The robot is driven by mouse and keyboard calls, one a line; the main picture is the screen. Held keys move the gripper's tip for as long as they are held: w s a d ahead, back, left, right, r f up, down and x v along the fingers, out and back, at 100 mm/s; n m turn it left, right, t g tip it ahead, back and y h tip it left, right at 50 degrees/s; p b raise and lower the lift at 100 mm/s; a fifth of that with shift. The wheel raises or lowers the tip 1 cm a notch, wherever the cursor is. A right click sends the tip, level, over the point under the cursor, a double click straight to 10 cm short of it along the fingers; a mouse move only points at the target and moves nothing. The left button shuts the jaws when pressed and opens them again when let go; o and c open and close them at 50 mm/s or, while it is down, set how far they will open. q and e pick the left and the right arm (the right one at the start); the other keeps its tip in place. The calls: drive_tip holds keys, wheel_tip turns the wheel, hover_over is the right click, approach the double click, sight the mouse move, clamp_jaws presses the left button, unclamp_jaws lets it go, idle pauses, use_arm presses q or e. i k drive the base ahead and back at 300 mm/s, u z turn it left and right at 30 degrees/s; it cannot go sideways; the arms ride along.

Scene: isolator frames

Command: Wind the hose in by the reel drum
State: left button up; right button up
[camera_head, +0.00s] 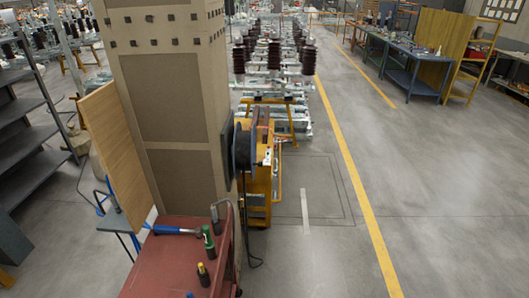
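A dark round reel drum (243,148) shows at the right side of the tall brown column, seen nearly edge-on. A thin black hose (246,215) hangs down from it, and its lower end curls near the floor beside the red cart. How much hose lies on the drum cannot be told. Neither of my grippers is in view.
The brown column (172,115) stands at centre-left. A red cart (170,265) with a blue-handled hammer (178,230) and bottles stands in front. A yellow machine (260,185) is close behind the drum. Open grey floor (440,200) lies to the right, with workbenches (415,68) beyond.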

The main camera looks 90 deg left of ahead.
sight(245, 141)
drive_tip(key=u, duration=1.4)
